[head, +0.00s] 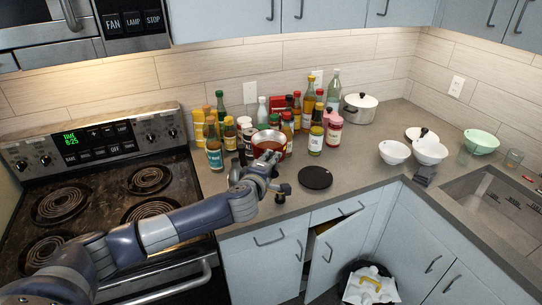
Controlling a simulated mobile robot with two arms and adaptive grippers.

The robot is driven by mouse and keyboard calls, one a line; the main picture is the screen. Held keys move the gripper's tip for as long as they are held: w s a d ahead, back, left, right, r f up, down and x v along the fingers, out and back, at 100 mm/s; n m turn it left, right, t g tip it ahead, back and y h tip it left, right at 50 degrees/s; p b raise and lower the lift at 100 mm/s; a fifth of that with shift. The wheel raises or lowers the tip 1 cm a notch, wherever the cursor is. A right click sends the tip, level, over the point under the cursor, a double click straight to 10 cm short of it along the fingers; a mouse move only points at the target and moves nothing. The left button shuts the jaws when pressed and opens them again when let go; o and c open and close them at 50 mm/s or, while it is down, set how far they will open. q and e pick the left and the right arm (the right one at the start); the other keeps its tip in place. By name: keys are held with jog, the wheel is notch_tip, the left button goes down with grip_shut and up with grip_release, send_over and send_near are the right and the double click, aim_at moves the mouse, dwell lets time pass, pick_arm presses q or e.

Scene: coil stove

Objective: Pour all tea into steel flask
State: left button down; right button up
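My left arm reaches in from the left over the front of the counter. Its gripper (270,158) is at the near side of a round container (268,138) with a reddish-brown inside. I cannot tell whether that is tea, or whether the fingers touch or hold the container, since the wrist hides the contact. No steel flask can be made out for certain among the crowded bottles and jars. My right gripper is not in view.
Several bottles and jars (315,138) crowd the counter behind the gripper. A black disc (315,177) lies to its right. A white lidded pot (360,107), white bowls (394,152) and the sink (496,205) are farther right. The coil stove (100,190) is at left. A cabinet door (333,262) stands ajar.

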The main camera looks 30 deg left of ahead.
pick_arm(q)
jog(key=shift+a+r, duration=0.2)
jog(key=shift+a, duration=0.05)
jog(key=s+a+f+n+t+b, duration=0.1)
jog(key=s+a+n+t, duration=0.2)
jog(key=a+n, duration=0.2)
jog(key=shift+s+a+f+n, duration=0.15)
jog(key=shift+f+n, duration=0.15)
jog(key=shift+n, duration=0.8)
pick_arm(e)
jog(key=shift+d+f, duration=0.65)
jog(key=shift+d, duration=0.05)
pick_arm(q)
jog(key=shift+s+a+r+t+b, duration=0.15)
jog(key=shift+t+b, duration=0.15)
jog(key=shift+b, duration=0.15)
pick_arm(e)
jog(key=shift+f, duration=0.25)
